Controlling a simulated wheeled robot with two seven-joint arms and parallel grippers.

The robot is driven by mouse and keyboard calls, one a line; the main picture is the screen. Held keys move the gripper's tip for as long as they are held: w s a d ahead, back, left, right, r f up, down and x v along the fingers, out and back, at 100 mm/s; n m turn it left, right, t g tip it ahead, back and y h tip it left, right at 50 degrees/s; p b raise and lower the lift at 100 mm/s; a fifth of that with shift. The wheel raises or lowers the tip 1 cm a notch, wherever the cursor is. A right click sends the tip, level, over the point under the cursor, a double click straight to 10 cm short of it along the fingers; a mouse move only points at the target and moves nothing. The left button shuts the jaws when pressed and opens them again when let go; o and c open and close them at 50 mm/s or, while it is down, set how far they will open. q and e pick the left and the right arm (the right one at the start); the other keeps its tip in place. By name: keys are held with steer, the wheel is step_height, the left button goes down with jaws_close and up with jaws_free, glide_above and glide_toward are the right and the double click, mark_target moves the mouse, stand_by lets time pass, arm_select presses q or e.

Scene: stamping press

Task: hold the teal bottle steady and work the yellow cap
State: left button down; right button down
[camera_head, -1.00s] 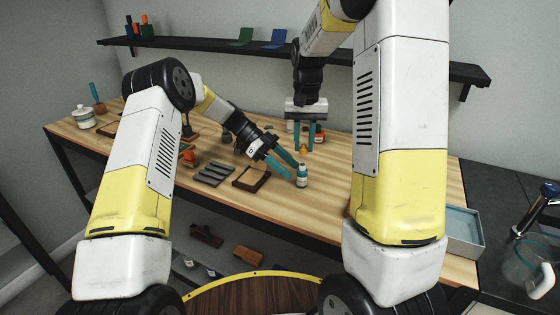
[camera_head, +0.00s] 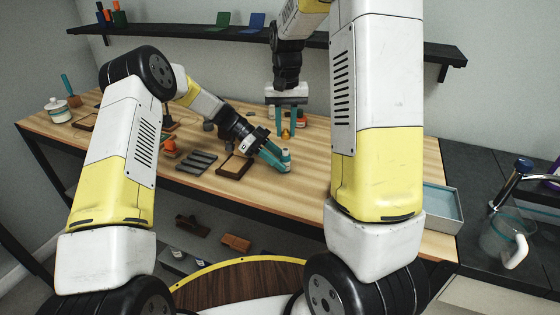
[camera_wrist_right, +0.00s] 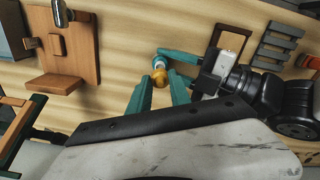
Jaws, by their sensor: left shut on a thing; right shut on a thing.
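The teal bottle (camera_head: 287,166), with a white upper part, stands upright near the table's front edge. My left gripper (camera_head: 280,157) reaches in from the left and is shut on it; the bottle also shows in the right wrist view (camera_wrist_right: 159,63). The yellow cap (camera_head: 285,134) is apart from the bottle, above it in the head view. My right gripper (camera_head: 286,131) points down and is shut on the cap at its fingertips. In the right wrist view the cap (camera_wrist_right: 158,78) sits between the two teal fingers, in front of the bottle and hiding part of it.
A dark slotted rack (camera_head: 194,163) and a brown tray (camera_head: 235,166) lie left of the bottle. A small red-and-white container (camera_head: 300,117) stands behind my right gripper. A grey-blue bin (camera_head: 441,203) is at the table's right end. The tabletop right of the bottle looks clear.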

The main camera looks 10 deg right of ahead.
arm_select(q)
steer(key=shift+n+t, duration=0.3)
steer(key=shift+f, duration=0.1)
stand_by(1.2)
steer(key=c, duration=1.1)
jaws_free()
jaws_close()
